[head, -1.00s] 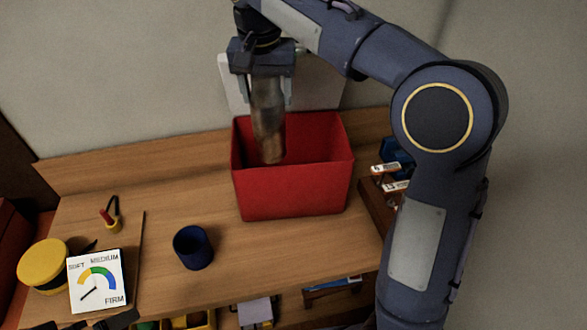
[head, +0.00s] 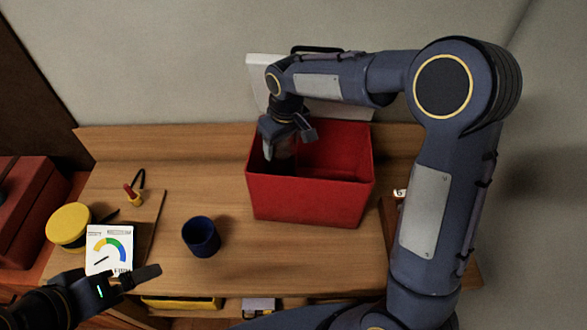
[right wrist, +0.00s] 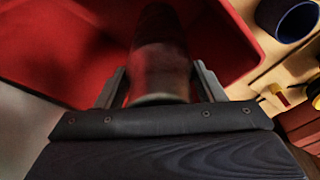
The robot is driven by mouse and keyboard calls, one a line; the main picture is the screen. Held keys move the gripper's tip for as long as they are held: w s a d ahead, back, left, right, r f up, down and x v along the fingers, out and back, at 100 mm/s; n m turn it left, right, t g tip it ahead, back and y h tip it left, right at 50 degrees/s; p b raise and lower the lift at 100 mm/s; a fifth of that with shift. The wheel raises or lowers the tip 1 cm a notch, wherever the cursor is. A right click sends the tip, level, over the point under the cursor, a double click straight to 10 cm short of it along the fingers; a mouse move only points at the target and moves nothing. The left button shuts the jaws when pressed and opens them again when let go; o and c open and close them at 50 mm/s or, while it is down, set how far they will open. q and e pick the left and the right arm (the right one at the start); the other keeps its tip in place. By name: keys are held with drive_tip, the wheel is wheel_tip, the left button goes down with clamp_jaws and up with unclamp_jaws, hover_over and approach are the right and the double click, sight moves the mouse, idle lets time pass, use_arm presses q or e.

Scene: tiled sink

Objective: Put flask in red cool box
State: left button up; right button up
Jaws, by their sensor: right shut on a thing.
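The red cool box (head: 310,203) stands open on the wooden worktop, near the back wall. My right gripper (head: 283,150) is at the box's left part, fingers pointing down into it. It is shut on the flask (right wrist: 158,65), whose metallic body shows between the two fingers in the right wrist view, with the red box walls around it. In the head view the flask is mostly hidden by the gripper and the box. My left gripper (head: 135,283) is at the lower left, above the worktop's front edge; its finger gap is unclear.
A dark blue cup (head: 201,238) stands left of the box. A dial card (head: 109,250), a yellow-lidded tin (head: 68,226) and a small red-and-yellow item (head: 133,194) lie farther left. A white panel (head: 258,80) leans behind the box.

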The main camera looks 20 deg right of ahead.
wheel_tip(320, 180, down, 3)
drive_tip(key=shift+a+r+b, duration=0.1)
drive_tip(key=shift+b, duration=0.4)
drive_tip(key=shift+f, duration=0.2)
drive_tip(key=shift+f+b, duration=1.3)
drive_tip(key=shift+f, duration=0.35)
drive_tip(key=shift+f, duration=0.2)
drive_tip(key=o, duration=1.6)
